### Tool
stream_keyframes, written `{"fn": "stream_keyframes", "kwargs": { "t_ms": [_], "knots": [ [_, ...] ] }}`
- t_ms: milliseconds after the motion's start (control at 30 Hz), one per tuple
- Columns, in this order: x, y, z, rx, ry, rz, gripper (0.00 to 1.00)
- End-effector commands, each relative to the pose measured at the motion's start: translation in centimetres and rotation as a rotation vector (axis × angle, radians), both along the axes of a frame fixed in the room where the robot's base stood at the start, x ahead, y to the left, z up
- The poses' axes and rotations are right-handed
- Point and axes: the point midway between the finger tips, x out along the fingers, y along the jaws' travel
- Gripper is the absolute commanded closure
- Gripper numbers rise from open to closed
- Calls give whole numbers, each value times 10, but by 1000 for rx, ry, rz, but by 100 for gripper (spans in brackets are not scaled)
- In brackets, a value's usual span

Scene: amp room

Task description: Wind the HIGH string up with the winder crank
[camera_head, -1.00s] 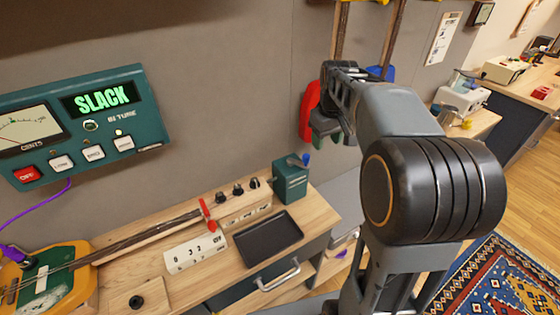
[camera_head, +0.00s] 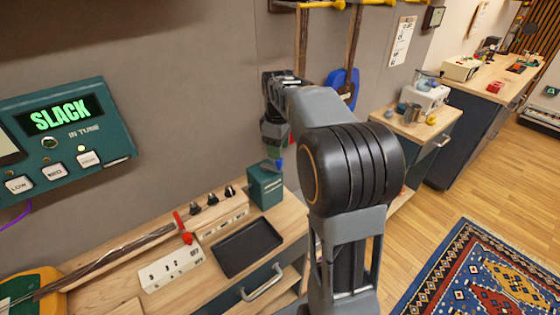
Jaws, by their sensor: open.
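My gripper (camera_head: 273,153) points down, directly above the teal box (camera_head: 265,187) on the bench. A small blue piece (camera_head: 277,165) shows on top of this box, near the fingertips. It may be the winder crank's handle; I cannot tell whether the fingers touch it. The gripper is open, though its fingers are small and partly hidden by the arm. The instrument neck (camera_head: 118,256) lies on the bench, with several dark tuning pegs (camera_head: 212,198) by its head. The teal tuner (camera_head: 65,135) on the wall reads SLACK, with a lit lamp above its HIGH button (camera_head: 88,158).
A red lever-like piece (camera_head: 184,230) stands at the neck's end. The drawer handle (camera_head: 263,283) sticks out. A blue guitar (camera_head: 342,88) hangs behind.

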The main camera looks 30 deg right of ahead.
Motion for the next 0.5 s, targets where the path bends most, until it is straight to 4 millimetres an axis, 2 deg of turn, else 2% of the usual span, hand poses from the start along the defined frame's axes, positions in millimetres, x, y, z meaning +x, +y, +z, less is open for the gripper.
{"fn": "stream_keyframes", "kwargs": {
  "t_ms": [33,200,500],
  "knots": [
    [0,0,-9,0,3,-1,49],
    [0,-1,-33,0,3,-2,49],
    [0,-1,-50,-1,-1,-3,49]
  ]
}}
